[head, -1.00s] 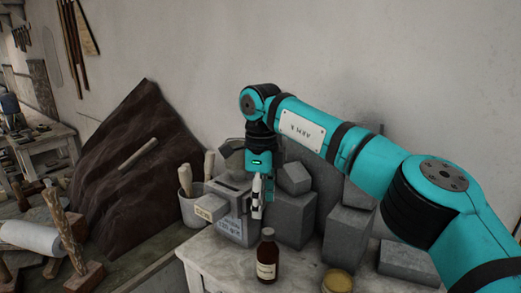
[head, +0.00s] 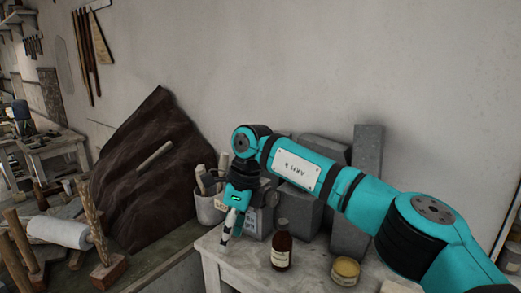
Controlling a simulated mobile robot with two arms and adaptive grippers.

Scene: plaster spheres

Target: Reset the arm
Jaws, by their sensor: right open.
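My right arm (head: 340,185) reaches in from the right and spans the small worktable. Its gripper (head: 226,237) points down and slightly left, over the table's left front part, left of the brown bottle (head: 281,246). It is open, and I see nothing held between its fingers. The fingers appear nearly edge-on, so the gap is hard to see. Part of the box with a label (head: 262,222) behind it is hidden by the wrist. My left gripper is not in view.
A small yellow jar (head: 345,270) stands right of the bottle on the pale table (head: 310,272). Grey blocks (head: 367,150) stand behind the arm. A pot of tools (head: 208,210) and a dark rock (head: 140,185) are on the left.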

